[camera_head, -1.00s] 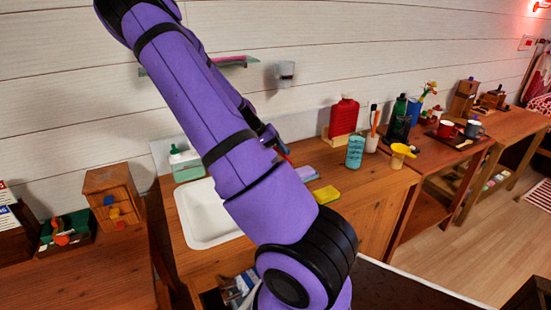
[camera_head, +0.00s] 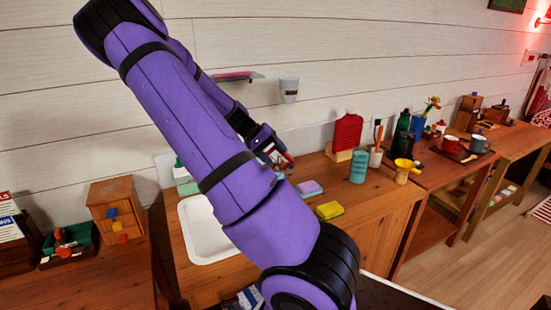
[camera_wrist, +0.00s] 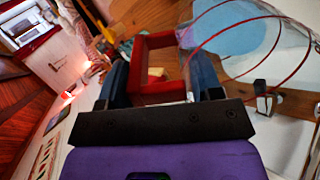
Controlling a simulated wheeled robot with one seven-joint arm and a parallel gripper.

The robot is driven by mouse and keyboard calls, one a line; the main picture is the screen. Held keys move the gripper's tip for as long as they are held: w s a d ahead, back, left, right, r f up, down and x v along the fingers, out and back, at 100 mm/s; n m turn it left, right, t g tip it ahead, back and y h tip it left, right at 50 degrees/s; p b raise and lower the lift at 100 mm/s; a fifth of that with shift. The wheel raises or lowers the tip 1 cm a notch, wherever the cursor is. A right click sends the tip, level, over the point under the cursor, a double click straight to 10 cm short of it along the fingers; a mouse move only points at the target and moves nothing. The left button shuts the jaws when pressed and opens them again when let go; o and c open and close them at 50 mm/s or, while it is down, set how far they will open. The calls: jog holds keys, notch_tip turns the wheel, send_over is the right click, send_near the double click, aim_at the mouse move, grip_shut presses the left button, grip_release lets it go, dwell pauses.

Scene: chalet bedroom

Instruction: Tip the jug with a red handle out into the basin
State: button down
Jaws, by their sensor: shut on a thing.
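My gripper (camera_wrist: 160,85) is shut on the red handle (camera_wrist: 158,45) of the jug, which lies between its two fingers in the wrist view. The jug's clear body (camera_wrist: 240,40) has thin red rings and extends to the upper right there. A pale blue patch shows through it; I cannot tell whether it is liquid. In the head view my gripper (camera_head: 270,150) is partly behind my arm, with a bit of red at its tip, above the wooden counter. The white basin (camera_head: 198,243) is set in the counter, its right part hidden by my arm.
A yellow sponge (camera_head: 329,211), a pink-and-lilac sponge (camera_head: 309,189), a blue tin (camera_head: 358,167), a red bottle (camera_head: 347,131) and a yellow funnel (camera_head: 403,170) stand right of the basin. A soap bottle (camera_head: 183,175) is behind it. A small drawer box (camera_head: 115,205) is at left.

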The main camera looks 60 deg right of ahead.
jog(key=shift+g+h, duration=0.6)
jog(key=shift+g, duration=0.1)
jog(key=shift+w+a+r, duration=0.1)
jog(key=shift+w+r, duration=0.1)
jog(key=shift+r, duration=0.9)
jog(key=shift+w+a+r, duration=0.15)
jog(key=shift+r, duration=0.9)
jog(key=shift+w+a+r, duration=0.1)
jog(key=shift+w+r, duration=0.1)
jog(key=shift+r, duration=0.9)
jog(key=shift+w+a+r+g+h, duration=0.2)
jog(key=shift+r+g, duration=0.1)
jog(key=shift+r, duration=0.2)
jog(key=shift+w+a+r+g+h, duration=0.1)
jog(key=shift+w+r+g, duration=0.2)
jog(key=shift+r, duration=0.25)
jog(key=shift+w+a+r+g+h, duration=0.15)
jog(key=shift+r+g, duration=0.15)
jog(key=shift+r, duration=0.2)
jog(key=w+a+r+g+h, duration=0.2)
jog(key=w+r+g, duration=0.2)
jog(key=r, duration=0.6)
jog(key=shift+w+a, duration=0.2)
jog(key=shift+a, duration=0.15)
jog(key=shift+h, duration=0.25)
jog(key=shift+s+d+f+t+y, duration=0.3)
jog(key=shift+s+d+t+y, duration=0.15)
jog(key=shift+s+t, duration=0.25)
jog(key=shift+f, duration=0.1)
